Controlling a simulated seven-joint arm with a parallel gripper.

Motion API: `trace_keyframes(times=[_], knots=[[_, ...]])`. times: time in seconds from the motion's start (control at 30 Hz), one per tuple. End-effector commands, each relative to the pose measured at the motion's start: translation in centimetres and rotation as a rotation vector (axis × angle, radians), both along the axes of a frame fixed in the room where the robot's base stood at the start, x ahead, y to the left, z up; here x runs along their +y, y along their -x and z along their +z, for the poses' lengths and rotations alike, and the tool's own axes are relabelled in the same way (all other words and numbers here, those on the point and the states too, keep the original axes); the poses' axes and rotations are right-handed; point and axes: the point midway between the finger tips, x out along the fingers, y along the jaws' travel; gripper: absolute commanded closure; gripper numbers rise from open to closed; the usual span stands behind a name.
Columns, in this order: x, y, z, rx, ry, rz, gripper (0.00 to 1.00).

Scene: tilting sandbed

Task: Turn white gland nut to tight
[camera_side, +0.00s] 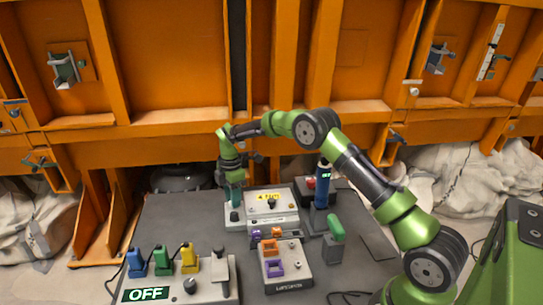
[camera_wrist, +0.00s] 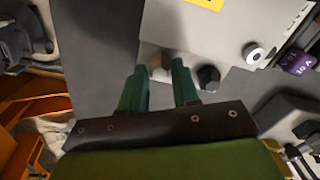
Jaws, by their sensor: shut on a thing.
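The white gland nut (camera_wrist: 160,67) appears as a pale round piece between my fingertips in the wrist view, at the edge of a light grey box (camera_wrist: 222,32). My gripper (camera_wrist: 160,78) is shut on it, with one green finger on each side. In the side view my gripper (camera_side: 235,201) points down at the left end of the same box (camera_side: 287,221). The nut is hidden there by the fingers. I cannot tell how tight it is.
A dark knob (camera_wrist: 208,77) stands close beside my right finger in the wrist view. A box with orange and purple parts (camera_side: 288,284), a green-handled lever (camera_side: 335,228) and a blue-black post (camera_side: 322,185) stand to the right. An OFF sign (camera_side: 145,294) lies front left.

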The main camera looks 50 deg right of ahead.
Motion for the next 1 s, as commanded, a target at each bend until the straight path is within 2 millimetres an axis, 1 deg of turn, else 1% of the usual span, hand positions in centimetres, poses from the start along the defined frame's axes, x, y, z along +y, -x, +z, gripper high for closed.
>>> trace_keyframes(times=[0.27, 0.47, 1.0], knots=[[0.01, -0.01, 0.06, 0.0, 0.0, -0.036, 1.0], [-0.01, -0.01, 0.07, 0.0, 0.001, -0.14, 1.0], [-0.02, 0.0, 0.1, 0.0, 0.001, -0.633, 1.0]])
